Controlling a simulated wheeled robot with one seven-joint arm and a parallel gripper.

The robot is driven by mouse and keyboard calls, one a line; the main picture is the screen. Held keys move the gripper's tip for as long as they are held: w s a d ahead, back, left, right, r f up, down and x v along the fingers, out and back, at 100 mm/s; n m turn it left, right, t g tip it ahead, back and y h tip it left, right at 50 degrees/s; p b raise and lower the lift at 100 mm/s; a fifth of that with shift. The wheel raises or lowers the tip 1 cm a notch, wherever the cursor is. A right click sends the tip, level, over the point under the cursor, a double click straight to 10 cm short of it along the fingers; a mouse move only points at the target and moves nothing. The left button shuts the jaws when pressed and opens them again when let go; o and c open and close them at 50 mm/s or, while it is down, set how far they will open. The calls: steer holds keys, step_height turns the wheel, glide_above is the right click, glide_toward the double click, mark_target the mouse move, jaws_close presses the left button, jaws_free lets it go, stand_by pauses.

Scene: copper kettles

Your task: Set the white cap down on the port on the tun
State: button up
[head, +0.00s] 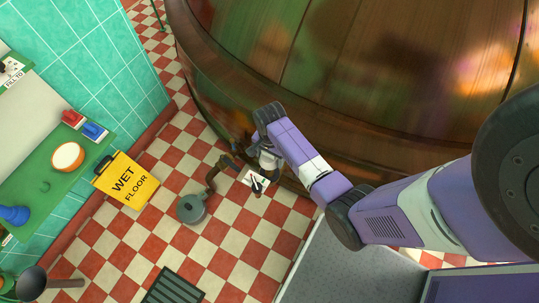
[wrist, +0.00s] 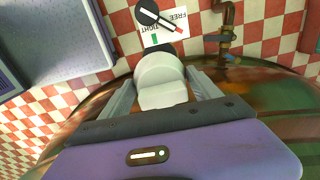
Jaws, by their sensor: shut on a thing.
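The tun (head: 400,70) is the large brown, copper-toned vessel filling the upper right of the head view. Its curved side also shows in the wrist view (wrist: 290,110). My gripper (wrist: 163,88) is shut on the white cap (wrist: 160,70), which sits between its two pale fingers. Whether the cap touches the tun I cannot tell.
A card marked FREE and TIGHT with a dark pointer (wrist: 148,14) lies beyond the cap. A brass pipe (wrist: 226,22) stands to its right. A yellow wet-floor sign (head: 126,180) and a grey round-ended fitting (head: 191,208) are left of the tun. A green shelf (head: 45,165) lines the wall.

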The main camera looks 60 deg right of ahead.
step_height(320, 180, down, 9)
steer(key=b, duration=0.8)
steer(key=shift+r, duration=0.2)
steer(key=shift+f+b, duration=0.35)
steer(key=shift+f, duration=0.3)
steer(key=shift+f+t, duration=0.3)
steer(key=shift+t, duration=0.1)
steer(key=shift+f, duration=0.35)
steer(key=o, duration=1.8)
